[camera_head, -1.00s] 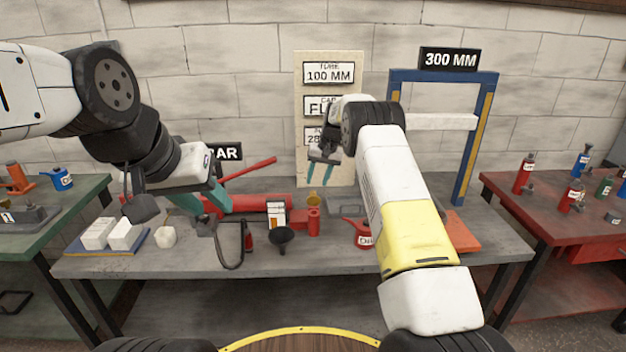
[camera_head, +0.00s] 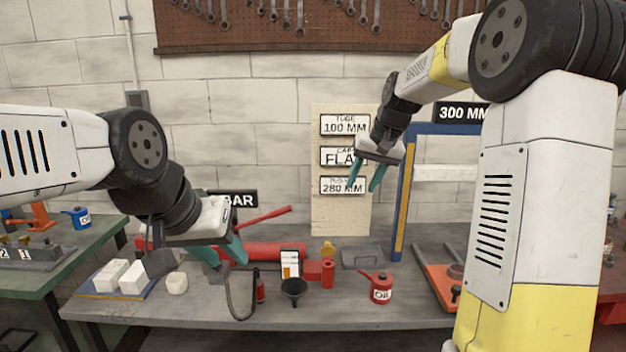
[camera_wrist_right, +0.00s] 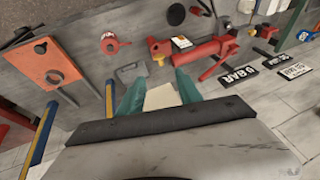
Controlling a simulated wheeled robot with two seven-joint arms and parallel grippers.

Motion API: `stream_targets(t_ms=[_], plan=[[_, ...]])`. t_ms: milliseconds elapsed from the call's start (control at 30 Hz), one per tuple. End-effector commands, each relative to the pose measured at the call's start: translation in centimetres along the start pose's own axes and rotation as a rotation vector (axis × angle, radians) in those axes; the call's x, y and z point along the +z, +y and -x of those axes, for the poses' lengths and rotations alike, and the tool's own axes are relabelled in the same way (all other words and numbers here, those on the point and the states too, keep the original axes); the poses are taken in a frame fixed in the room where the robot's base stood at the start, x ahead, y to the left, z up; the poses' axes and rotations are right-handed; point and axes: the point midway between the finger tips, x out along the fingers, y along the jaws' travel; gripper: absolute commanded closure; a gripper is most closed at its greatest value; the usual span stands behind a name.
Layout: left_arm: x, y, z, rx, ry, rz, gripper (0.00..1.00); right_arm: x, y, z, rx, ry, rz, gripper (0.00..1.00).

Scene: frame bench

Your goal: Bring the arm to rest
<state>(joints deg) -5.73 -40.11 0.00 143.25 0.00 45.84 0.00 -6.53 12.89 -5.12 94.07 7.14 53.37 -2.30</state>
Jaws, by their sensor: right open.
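My right gripper (camera_head: 365,178) is raised in front of the cream sign board (camera_head: 325,220), well above the bench. Its two teal fingers are apart with nothing held between them. In the right wrist view the gripper (camera_wrist_right: 159,88) also shows spread fingers, with part of the pale board seen between them. My left gripper (camera_head: 224,257) is low over the left part of the grey bench (camera_head: 190,310), in front of the red pump (camera_head: 280,251). Its teal fingers partly show, but the hand and the clutter hide whether anything is between them.
The blue frame (camera_head: 401,205) with the 300 MM sign stands right of my right gripper. A red oil can (camera_head: 381,287), a black funnel (camera_head: 294,289) and white blocks (camera_head: 133,278) stand on the bench.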

Motion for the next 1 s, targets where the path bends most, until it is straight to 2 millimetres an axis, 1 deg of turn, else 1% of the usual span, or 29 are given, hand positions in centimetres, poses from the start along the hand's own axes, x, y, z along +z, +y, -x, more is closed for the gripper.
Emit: stream_targets(t_ms=[33, 67, 100, 167, 200, 267, 300, 367, 400, 500, 600, 700, 767, 867, 1000], plan=[[0.0, 0.0, 0.0, 0.0, 0.0, 0.0, 0.64, 2.0, -0.1, 2.2, -0.002, 0.018, 0.004, 0.58], [0.0, 0.0, 0.0, 0.0, 0.0, 0.0, 0.64, 3.2, -0.2, 3.2, -0.002, 0.027, 0.007, 0.58], [0.0, 0.0, 0.0, 0.0, 0.0, 0.0, 0.64, 4.8, -0.2, 4.5, -0.002, 0.039, 0.012, 0.58], [0.0, 0.0, 0.0, 0.0, 0.0, 0.0, 0.64, 7.3, -0.3, 6.1, 0.0, 0.057, 0.021, 0.58], [0.0, 0.0, 0.0, 0.0, 0.0, 0.0, 0.64, 9.1, -0.3, 7.1, 0.001, 0.068, 0.026, 0.58], [0.0, 0.0, 0.0, 0.0, 0.0, 0.0, 0.64, 11.8, -0.3, 8.3, 0.004, 0.087, 0.036, 0.58], [0.0, 0.0, 0.0, 0.0, 0.0, 0.0, 0.64, 13.7, -0.2, 9.0, 0.007, 0.099, 0.043, 0.58], [0.0, 0.0, 0.0, 0.0, 0.0, 0.0, 0.64, 16.5, -0.2, 9.7, 0.011, 0.116, 0.054, 0.58], [0.0, 0.0, 0.0, 0.0, 0.0, 0.0, 0.64, 18.3, -0.1, 10.1, 0.015, 0.128, 0.061, 0.58], [0.0, 0.0, 0.0, 0.0, 0.0, 0.0, 0.64, 22.4, 0.2, 10.4, 0.026, 0.154, 0.077, 0.58], [0.0, 0.0, 0.0, 0.0, 0.0, 0.0, 0.64, 25.6, 0.4, 10.2, 0.035, 0.175, 0.089, 0.58], [0.0, 0.0, 0.0, 0.0, 0.0, 0.0, 0.64, 27.6, 0.6, 9.9, 0.043, 0.187, 0.097, 0.58], [0.0, 0.0, 0.0, 0.0, 0.0, 0.0, 0.64, 28.3, 0.7, 9.8, 0.046, 0.191, 0.1, 0.58], [0.0, 0.0, 0.0, 0.0, 0.0, 0.0, 0.64, 28.7, 0.8, 9.7, 0.048, 0.192, 0.102, 0.58], [0.0, 0.0, 0.0, 0.0, 0.0, 0.0, 0.64, 28.7, 0.8, 9.7, 0.048, 0.192, 0.102, 0.58]])
